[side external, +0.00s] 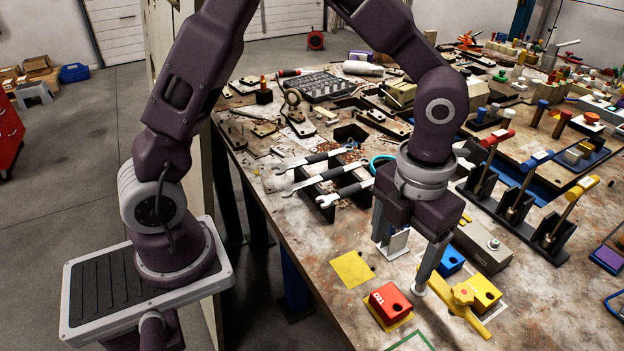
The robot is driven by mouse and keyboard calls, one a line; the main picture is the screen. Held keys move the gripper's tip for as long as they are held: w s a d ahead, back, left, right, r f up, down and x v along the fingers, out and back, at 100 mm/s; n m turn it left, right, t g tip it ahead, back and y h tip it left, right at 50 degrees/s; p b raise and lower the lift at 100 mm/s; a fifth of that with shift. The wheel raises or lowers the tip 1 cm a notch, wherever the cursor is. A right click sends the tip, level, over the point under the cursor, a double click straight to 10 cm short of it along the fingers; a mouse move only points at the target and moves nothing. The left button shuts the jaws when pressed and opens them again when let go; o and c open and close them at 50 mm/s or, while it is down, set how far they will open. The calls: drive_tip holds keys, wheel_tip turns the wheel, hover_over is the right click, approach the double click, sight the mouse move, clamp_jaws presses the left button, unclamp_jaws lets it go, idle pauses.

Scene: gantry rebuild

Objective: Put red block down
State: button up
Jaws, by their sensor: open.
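The red block (390,303) has white markings on its side. It rests on the worktable, on a yellow square of which a strip (400,321) shows at its front edge. My gripper (402,268) is open, with its fingers pointing down. The gripper is just behind the red block in the picture, and the right fingertip appears close to the block's right side. I cannot tell whether that finger touches it. Nothing is clearly held between the fingers.
A bare yellow square (352,268) lies to the left. A blue block (451,262), a yellow block (487,292) and a yellow-handled tool (463,300) are to the right. Wrenches (345,193) on a black rack stand behind. A green outline (411,343) is at the front.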

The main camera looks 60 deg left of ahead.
drive_tip(key=s+a+r+n+t+y, duration=0.1)
drive_tip(key=s+a+r+n, duration=0.2)
drive_tip(key=a+r+n, duration=0.35)
drive_tip(key=s+a+r+n+t, duration=0.2)
drive_tip(key=s+a+r+n, duration=0.1)
drive_tip(key=n, duration=0.7)
drive_tip(key=s+a+r+n+t, duration=0.1)
drive_tip(key=s+a+r+n, duration=0.1)
drive_tip(key=s+n, duration=0.3)
drive_tip(key=s+a+r+n+t+h, duration=0.1)
drive_tip(key=s+n, duration=0.3)
drive_tip(key=n, duration=0.9)
drive_tip(key=shift+s+a+r, duration=0.35)
drive_tip(key=shift+a, duration=0.15)
